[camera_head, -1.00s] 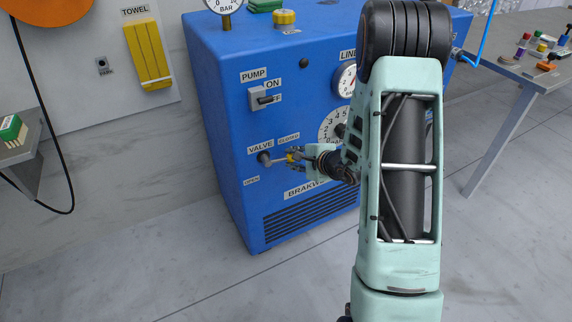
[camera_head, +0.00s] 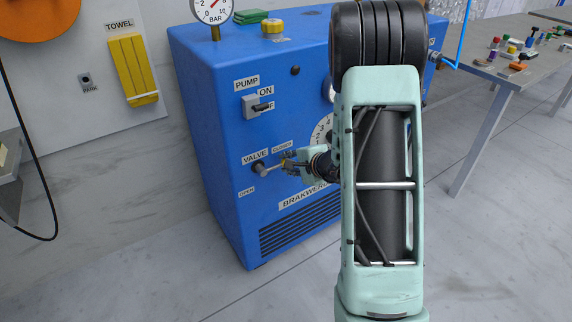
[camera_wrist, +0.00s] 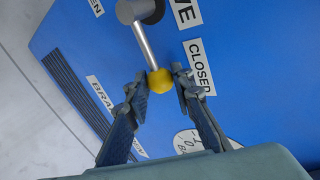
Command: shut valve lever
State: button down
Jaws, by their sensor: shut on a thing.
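The valve lever (camera_head: 272,167) is a metal rod with a yellow knob, on the front of the blue machine. It points right and a little up from its hub, toward the CLOSED label (camera_head: 282,147). My gripper (camera_head: 288,160) is at the lever's outer end. In the wrist view, the rod (camera_wrist: 145,45) runs from the grey hub to the yellow knob (camera_wrist: 160,81). The fingers of my gripper (camera_wrist: 160,91) are on both sides of the knob, shut on it. The CLOSED label (camera_wrist: 198,68) lies beside the right finger, partly covered.
The blue machine (camera_head: 205,130) carries a pump switch (camera_head: 254,106) above the valve and a pressure gauge on top. My arm hides much of its right side. A grey table (camera_head: 500,75) with small items stands at right. The floor in front is clear.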

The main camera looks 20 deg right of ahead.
jog(key=c, duration=2)
grip_release()
jog(key=shift+o, duration=0.2)
jog(key=shift+s, duration=0.1)
jog(key=v, duration=1.2)
